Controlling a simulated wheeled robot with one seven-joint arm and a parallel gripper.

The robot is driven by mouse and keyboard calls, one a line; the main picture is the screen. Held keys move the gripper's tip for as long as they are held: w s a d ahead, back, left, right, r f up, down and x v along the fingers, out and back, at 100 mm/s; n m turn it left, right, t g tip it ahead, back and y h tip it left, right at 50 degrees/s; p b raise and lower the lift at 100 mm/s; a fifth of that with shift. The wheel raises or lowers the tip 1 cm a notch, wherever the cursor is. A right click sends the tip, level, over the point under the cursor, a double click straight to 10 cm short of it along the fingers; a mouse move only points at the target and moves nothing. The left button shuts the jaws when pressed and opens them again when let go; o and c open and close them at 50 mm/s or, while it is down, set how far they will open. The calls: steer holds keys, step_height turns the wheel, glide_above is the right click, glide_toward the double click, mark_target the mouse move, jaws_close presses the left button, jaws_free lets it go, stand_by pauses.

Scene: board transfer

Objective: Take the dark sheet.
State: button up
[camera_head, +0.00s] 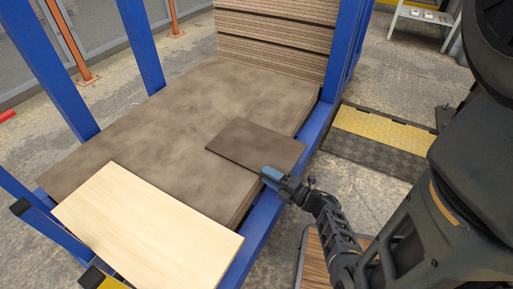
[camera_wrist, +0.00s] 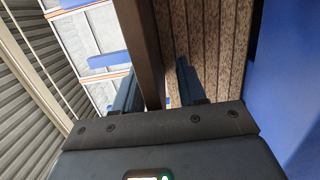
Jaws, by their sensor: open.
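The dark sheet (camera_head: 256,142) is a small, thin brown board lying flat on the large brown board stack (camera_head: 160,125), at its right side. Its near right part juts out past the stack's edge. My gripper (camera_head: 272,176) is at the sheet's near edge in the head view. In the wrist view, my gripper (camera_wrist: 158,88) has its two blue fingers apart, with a dark brown edge (camera_wrist: 146,45), seemingly the sheet's, running between them. I cannot tell whether either finger touches it. The layered stack edges (camera_wrist: 205,40) lie beside the right finger.
A pale wood board (camera_head: 150,225) lies at the near left. Blue frame posts (camera_head: 348,45) and a blue rail (camera_head: 262,222) border the stack. A taller pile of boards (camera_head: 275,38) stands behind. A yellow and black ramp (camera_head: 385,135) is on the floor to the right.

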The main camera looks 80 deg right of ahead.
steer(key=shift+c, duration=0.2)
jaws_close()
steer(key=shift+r, duration=0.2)
